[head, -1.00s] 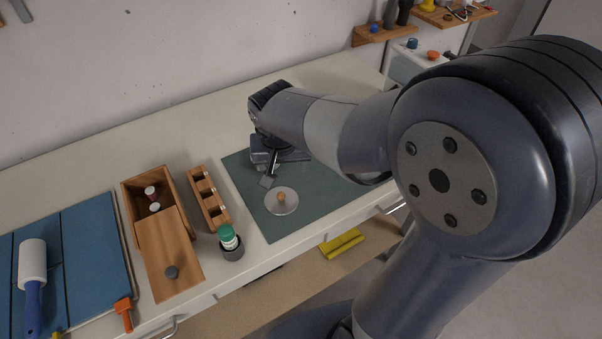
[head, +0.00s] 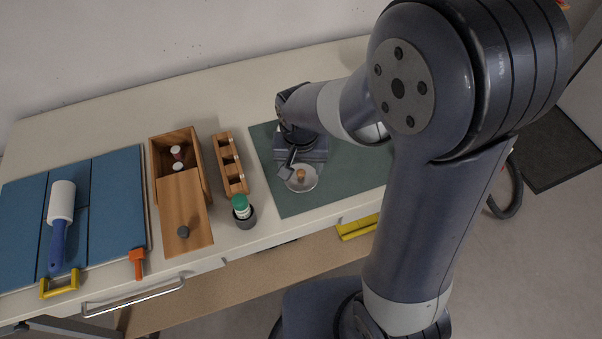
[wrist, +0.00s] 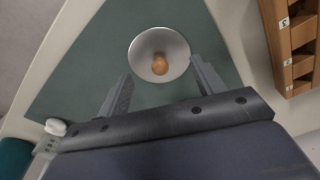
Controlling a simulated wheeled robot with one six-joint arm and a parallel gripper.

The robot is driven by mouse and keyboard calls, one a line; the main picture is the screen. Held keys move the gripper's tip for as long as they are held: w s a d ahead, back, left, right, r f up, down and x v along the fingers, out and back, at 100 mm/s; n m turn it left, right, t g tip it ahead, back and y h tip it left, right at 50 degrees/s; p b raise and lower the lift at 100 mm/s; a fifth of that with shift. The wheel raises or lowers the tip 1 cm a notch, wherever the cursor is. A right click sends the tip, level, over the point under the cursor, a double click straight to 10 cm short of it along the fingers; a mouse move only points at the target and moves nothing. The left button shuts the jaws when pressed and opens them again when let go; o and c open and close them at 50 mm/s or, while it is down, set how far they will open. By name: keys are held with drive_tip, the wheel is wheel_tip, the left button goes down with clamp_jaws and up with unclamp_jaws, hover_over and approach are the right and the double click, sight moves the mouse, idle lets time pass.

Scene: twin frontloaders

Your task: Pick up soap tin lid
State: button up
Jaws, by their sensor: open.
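The soap tin lid (head: 306,183) is a round metal disc with a small orange-brown knob, lying on the green mat (head: 300,206). In the wrist view the lid (wrist: 146,49) lies just beyond my fingertips, roughly centred between them. My gripper (head: 291,168) is over the mat at the lid's far left edge in the head view. In the wrist view my gripper (wrist: 160,70) has its two fingers well apart with nothing between them. I cannot tell whether a fingertip touches the lid. The soap tin itself is not clearly visible.
Left of the mat stand a wooden rack (head: 236,180), a green-capped bottle in a dark cup (head: 245,219) and a wooden box (head: 157,178) with a part-open sliding lid. A lint roller (head: 60,205) lies on blue panels farther left. The mat's front part is clear.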

sight(301, 174)
drive_tip(key=shift+w+f, duration=0.15)
drive_tip(key=shift+f, duration=1.1)
clamp_jaws()
